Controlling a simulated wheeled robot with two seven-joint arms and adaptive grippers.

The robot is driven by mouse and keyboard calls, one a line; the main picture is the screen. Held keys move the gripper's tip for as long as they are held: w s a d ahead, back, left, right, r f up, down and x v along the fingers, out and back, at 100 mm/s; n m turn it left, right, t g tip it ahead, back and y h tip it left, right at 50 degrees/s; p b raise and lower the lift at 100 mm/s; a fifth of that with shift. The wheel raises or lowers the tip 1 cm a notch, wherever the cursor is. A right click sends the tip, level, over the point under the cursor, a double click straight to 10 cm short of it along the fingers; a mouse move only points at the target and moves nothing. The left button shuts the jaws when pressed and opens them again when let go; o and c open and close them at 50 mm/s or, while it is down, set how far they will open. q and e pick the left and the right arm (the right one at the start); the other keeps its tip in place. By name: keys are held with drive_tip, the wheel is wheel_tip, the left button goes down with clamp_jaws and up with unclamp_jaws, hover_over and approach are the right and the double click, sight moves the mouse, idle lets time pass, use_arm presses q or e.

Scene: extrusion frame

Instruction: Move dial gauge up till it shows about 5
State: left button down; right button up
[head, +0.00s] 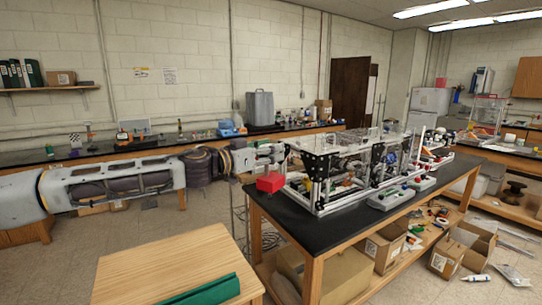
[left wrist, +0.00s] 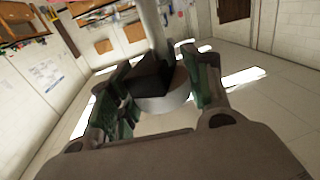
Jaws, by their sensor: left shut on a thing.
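My left arm comes in from the left in the head view, and its gripper (head: 272,152) is at the near left corner of the extrusion frame (head: 318,182). In the left wrist view my left gripper (left wrist: 160,92) has green-lined fingers on both sides of a round grey body with a black block, which looks like the dial gauge (left wrist: 168,103). The gripper is shut on it. A pale post (left wrist: 152,25) rises behind it. The dial face and its reading do not show in either view. My right gripper is not in view.
A red block (head: 270,183) sits on the black bench top (head: 275,206) just below my left gripper. A wooden table (head: 165,262) with a green object (head: 205,292) stands at the near left.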

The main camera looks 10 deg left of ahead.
use_arm(q)
drive_tip(key=shift+a+r+n+t+y, duration=0.25)
drive_tip(key=shift+r+y, duration=0.1)
drive_tip(key=shift+r, duration=0.35)
drive_tip(key=shift+a+r+n+t+y, duration=0.15)
drive_tip(key=shift+a+r+n+y, duration=0.15)
drive_tip(key=shift+r, duration=0.35)
drive_tip(key=shift+s+a+r+n+t+y, duration=0.1)
drive_tip(key=shift+s+r+n+t+y, duration=0.25)
drive_tip(key=shift+r, duration=0.3)
drive_tip(key=shift+a+r+n+t+y, duration=0.1)
drive_tip(key=shift+r+y, duration=0.3)
drive_tip(key=shift+r, duration=0.2)
drive_tip(key=shift+s+a+r+n+t+y, duration=0.15)
drive_tip(key=shift+s+r+n+y, duration=0.15)
drive_tip(key=shift+r, duration=0.2)
drive_tip(key=shift+s+r+n+t+y, duration=0.1)
drive_tip(key=shift+s+r+n+y, duration=0.1)
drive_tip(key=shift+s+r+y, duration=0.25)
drive_tip(key=shift+s+a+r+n+y, duration=0.15)
drive_tip(key=shift+n+y, duration=0.15)
drive_tip(key=shift+y, duration=0.15)
drive_tip(key=shift+s, duration=0.15)
